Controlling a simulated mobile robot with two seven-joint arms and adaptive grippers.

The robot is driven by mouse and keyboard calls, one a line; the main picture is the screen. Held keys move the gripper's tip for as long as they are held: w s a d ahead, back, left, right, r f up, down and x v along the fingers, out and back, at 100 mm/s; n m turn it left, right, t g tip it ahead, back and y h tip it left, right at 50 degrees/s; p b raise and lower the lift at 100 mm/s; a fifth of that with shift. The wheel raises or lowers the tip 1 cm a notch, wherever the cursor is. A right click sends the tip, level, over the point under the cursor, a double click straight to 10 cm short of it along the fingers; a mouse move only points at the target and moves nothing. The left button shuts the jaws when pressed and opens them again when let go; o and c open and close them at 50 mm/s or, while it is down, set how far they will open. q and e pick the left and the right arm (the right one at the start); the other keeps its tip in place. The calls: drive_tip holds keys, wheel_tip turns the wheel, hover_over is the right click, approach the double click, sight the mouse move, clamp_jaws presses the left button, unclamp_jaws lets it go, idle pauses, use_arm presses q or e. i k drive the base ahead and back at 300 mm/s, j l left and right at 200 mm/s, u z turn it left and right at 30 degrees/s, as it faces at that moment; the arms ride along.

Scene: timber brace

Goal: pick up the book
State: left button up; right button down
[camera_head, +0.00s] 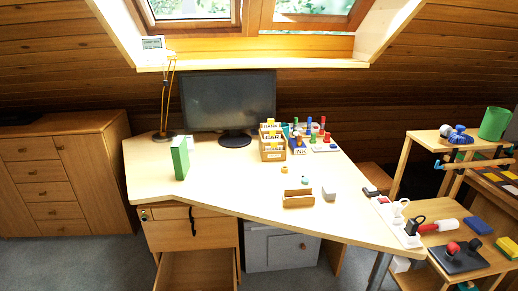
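A green book-like object (180,158) with a white edge stands upright on the left part of the wooden desk (230,185), near its front edge. It is the only thing here that looks like a book. Nothing touches its visible sides. Neither of my grippers shows in the head view.
A monitor (228,101) and a lamp (163,110) stand behind the book. A card box (272,143), a small wooden tray (298,198) and a white block (329,193) are to its right. An open drawer (196,270) juts out below the desk. Shelves with tools are at right.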

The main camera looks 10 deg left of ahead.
sight(179, 148)
drive_tip(key=k+j+u, duration=0.1)
drive_tip(key=u, duration=0.85)
drive_tip(key=k+j, duration=0.05)
